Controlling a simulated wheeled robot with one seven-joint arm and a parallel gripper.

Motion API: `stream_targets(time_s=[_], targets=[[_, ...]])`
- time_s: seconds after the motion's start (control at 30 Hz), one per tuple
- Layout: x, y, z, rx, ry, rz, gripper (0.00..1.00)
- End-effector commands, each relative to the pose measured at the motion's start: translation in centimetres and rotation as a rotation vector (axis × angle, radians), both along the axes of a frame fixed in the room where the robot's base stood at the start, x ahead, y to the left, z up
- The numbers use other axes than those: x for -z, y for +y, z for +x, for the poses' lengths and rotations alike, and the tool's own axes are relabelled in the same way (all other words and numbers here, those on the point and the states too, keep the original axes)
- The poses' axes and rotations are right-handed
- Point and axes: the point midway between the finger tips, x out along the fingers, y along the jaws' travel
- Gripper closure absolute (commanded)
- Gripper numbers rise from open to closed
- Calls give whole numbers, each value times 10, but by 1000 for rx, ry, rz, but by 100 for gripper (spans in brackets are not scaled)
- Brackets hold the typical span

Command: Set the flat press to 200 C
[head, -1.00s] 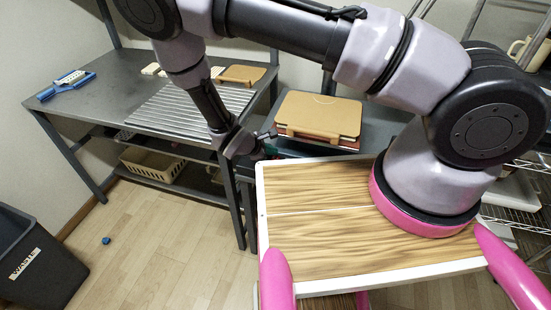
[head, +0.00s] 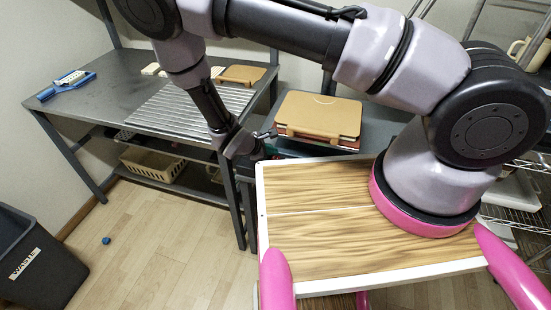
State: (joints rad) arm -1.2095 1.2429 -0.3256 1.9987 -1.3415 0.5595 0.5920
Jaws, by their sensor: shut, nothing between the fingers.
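The flat press (head: 320,115) has a tan top plate with a handle along its front edge. It sits on a dark side table behind my wooden deck. My gripper (head: 268,143) is at the press's front left corner, low and close to the table edge. Its fingers are small in the view and partly hidden by my wrist, and they look shut and empty. I cannot tell whether they touch the press. No temperature dial or display of the press can be read from here.
A dark workbench (head: 105,98) at the left holds a ribbed metal rack (head: 185,112), a blue-handled tool (head: 66,84) and a tan board (head: 241,74). A beige basket (head: 152,164) is on its lower shelf. A waste bin (head: 38,262) and a small blue object (head: 106,240) are on the otherwise open floor.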

Motion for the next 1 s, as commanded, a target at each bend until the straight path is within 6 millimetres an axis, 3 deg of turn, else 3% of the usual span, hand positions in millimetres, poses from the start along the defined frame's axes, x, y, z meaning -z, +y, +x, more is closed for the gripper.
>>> stream_targets(time_s=[1.0], targets=[[11, 0, 0, 0, 0, 0, 100]])
